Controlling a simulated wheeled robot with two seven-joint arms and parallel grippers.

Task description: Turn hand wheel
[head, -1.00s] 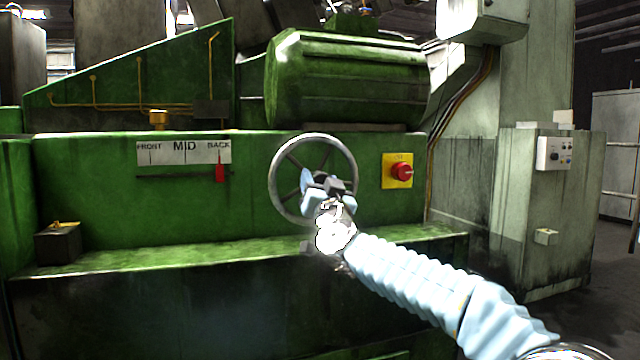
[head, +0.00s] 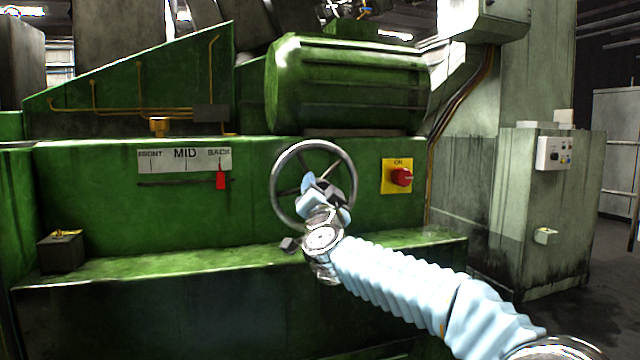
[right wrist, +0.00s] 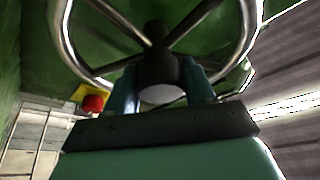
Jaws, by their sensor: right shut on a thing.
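The hand wheel (head: 347,160) is a round metal rim with spokes, on the front of the green machine. My right gripper (head: 318,186) is at the wheel's centre in the head view and covers its hub. In the right wrist view the two fingers (right wrist: 163,90) stand on either side of the dark hub (right wrist: 160,60), shut on it; the spokes and rim (right wrist: 250,30) spread out beyond. The scale plate (head: 185,158) reads FRONT, MID, BACK, and its red pointer (head: 221,179) is under BACK. My left gripper is in neither view.
A yellow plate with a red button (head: 402,177) is right of the wheel. A green ledge (head: 150,262) runs below it, with a small dark box (head: 60,252) at the left. A grey control cabinet (head: 545,210) stands at the right.

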